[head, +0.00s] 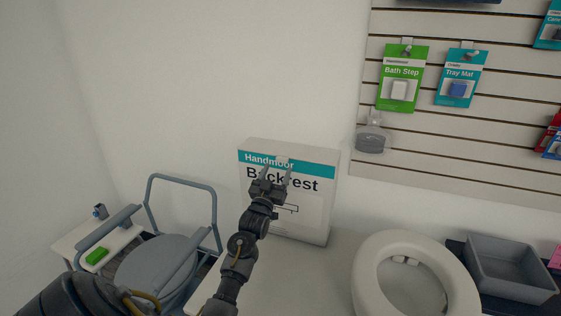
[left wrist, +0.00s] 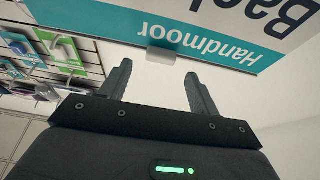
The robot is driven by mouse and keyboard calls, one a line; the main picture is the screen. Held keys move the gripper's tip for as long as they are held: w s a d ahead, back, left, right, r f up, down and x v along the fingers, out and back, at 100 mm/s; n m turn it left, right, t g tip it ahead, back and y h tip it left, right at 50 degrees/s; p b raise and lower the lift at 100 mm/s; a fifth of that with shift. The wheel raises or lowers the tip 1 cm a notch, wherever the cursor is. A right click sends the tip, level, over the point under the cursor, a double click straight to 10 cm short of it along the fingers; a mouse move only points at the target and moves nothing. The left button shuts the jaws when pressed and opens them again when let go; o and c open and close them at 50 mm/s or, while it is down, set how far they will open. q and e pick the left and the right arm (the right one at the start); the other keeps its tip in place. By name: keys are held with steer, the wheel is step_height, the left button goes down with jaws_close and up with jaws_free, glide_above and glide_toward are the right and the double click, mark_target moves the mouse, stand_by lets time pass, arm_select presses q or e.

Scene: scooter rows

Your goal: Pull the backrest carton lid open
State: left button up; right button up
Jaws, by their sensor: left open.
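The backrest carton (head: 315,205) stands upright against the wall, white with a teal band, its lid (head: 290,147) looking shut. In the left wrist view the carton (left wrist: 205,30) appears upside down, with a pale tab (left wrist: 160,56) at its edge. My left gripper (head: 276,172) is in front of the upper part of the carton and hides some of its lettering. In the left wrist view its two fingers (left wrist: 158,75) are spread with nothing between them, and the tab lies just beyond the fingertips. My right gripper is not in view.
A raised toilet seat (head: 372,270) and a grey tray (head: 510,272) lie right of the carton. A grey commode chair (head: 160,262) and a small side table (head: 70,245) with a green box stand left. Slatwall (head: 450,130) with hanging packs is at the upper right.

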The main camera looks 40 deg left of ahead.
mark_target(281, 160)
arm_select(q)
steer(key=shift+p+x, duration=0.35)
steer(key=shift+x, duration=1.75)
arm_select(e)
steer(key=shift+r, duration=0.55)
